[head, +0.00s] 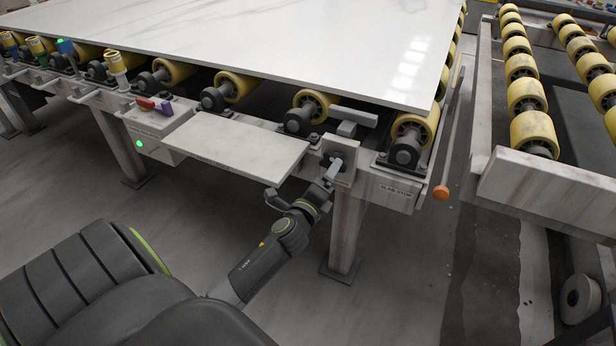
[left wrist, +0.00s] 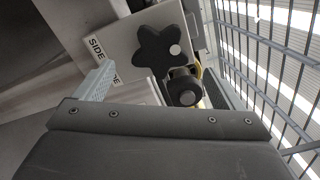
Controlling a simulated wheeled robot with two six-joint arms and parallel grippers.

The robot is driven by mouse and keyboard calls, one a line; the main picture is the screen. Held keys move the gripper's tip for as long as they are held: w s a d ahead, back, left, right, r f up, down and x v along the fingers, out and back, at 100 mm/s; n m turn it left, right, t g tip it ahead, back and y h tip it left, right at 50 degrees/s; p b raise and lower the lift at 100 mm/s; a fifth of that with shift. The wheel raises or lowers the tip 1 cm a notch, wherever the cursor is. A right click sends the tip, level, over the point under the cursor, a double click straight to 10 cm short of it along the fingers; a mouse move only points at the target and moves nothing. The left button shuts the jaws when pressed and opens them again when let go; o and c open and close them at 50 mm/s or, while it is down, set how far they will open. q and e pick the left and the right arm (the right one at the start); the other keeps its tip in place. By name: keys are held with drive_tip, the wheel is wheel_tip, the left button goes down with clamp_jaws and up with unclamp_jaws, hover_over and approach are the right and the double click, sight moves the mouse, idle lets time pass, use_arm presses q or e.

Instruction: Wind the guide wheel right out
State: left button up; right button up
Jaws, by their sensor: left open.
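A dark star-shaped hand wheel (left wrist: 158,48) with a pale round hub end sits on a light plate in the left wrist view. A label (left wrist: 100,50) beside it starts with "SIDE"; the rest is partly hidden. In the head view a light bracket (head: 340,148) stands on the table's front rail, with a grey guide bar (head: 340,115) behind it near the slab's edge. My left gripper (head: 333,172) is open in front of this bracket and covers part of it. In the left wrist view one pale finger (left wrist: 97,82) lies lower left of the wheel. My right gripper is not in view.
A white stone slab (head: 300,40) lies on yellow rollers (head: 236,85). A flat shelf (head: 235,145) and a control box with a green light (head: 140,143) are left of the bracket. An orange-tipped lever (head: 441,192) hangs at the right corner. A second roller table (head: 550,185) stands right.

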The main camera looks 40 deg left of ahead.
use_arm(q)
drive_tip(key=v, duration=1.1)
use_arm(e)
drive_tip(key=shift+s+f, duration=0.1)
use_arm(q)
drive_tip(key=s+a+f+n+g, duration=0.1)
drive_tip(key=s+f+n+g, duration=0.5)
drive_tip(key=f, duration=0.6)
drive_tip(key=s+a+f+n+g, duration=0.1)
drive_tip(key=s+f+n+g, duration=0.5)
drive_tip(key=f, duration=0.5)
drive_tip(key=s+d+f+n+g+h, duration=0.2)
drive_tip(key=s+d+f+n, duration=0.1)
drive_tip(key=s+f+n, duration=0.3)
drive_tip(key=s+d+f+n+g+h, duration=0.2)
drive_tip(key=s+d+f+n, duration=0.15)
drive_tip(key=s+f, duration=0.35)
drive_tip(key=s+a+r+p, duration=0.1)
drive_tip(key=s+r+p, duration=0.2)
drive_tip(key=s+p, duration=0.8)
drive_tip(key=p, duration=0.5)
drive_tip(key=shift+s+a+m+y, duration=0.25)
drive_tip(key=shift+s+m+y, duration=0.05)
drive_tip(key=shift+s+m, duration=0.05)
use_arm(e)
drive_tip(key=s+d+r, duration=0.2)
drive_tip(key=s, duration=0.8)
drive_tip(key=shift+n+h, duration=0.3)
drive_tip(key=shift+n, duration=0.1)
